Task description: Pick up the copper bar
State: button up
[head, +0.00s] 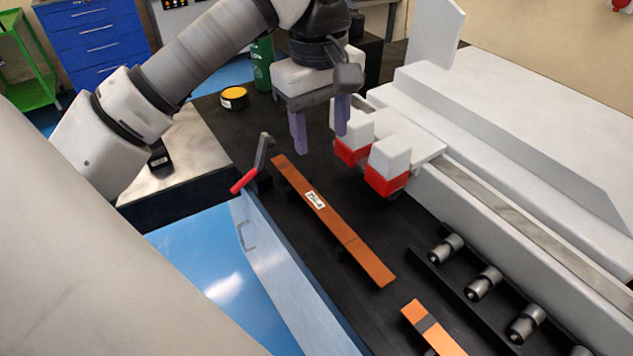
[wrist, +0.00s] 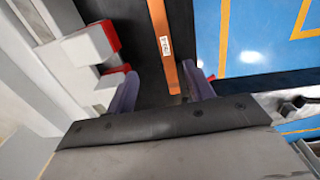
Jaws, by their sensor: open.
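A long copper bar (head: 345,232) with a white label lies on the black worktop in the head view, seemingly raised slightly on small dark supports. My gripper (head: 321,140) is open and empty, with its fingers pointing down above the bar's far end. In the wrist view, the bar (wrist: 168,65) runs up between the two fingertips of my gripper (wrist: 162,86), closer to the right finger. I see no contact between the fingers and the bar. A shorter copper piece (head: 418,312) with a dark band lies nearer, cut by the frame's bottom edge.
Red-and-white blocks (head: 386,172) of the white machine (head: 530,140) stand close to the right of my gripper. A red-handled lever (head: 245,180) rises just left of the bar's far end. Several grey rollers (head: 483,283) line the right. A yellow-topped tin (head: 234,97) stands behind.

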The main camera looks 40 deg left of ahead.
jog(key=b, duration=0.6)
send_over(318, 202)
jog(key=f, duration=0.8)
jog(key=shift+s+a+f, duration=0.1)
jog(key=shift+s+f, duration=0.1)
jog(key=shift+s, duration=0.2)
jog(key=f+b, duration=0.1)
jog(key=f, duration=0.1)
jog(key=f+b, duration=0.2)
jog(key=f, duration=0.1)
jog(key=shift+w+f, duration=0.35)
jog(key=c, duration=1.1)
jog(key=shift+r, duration=0.1)
grip_shut()
jog(key=shift+r, duration=0.1)
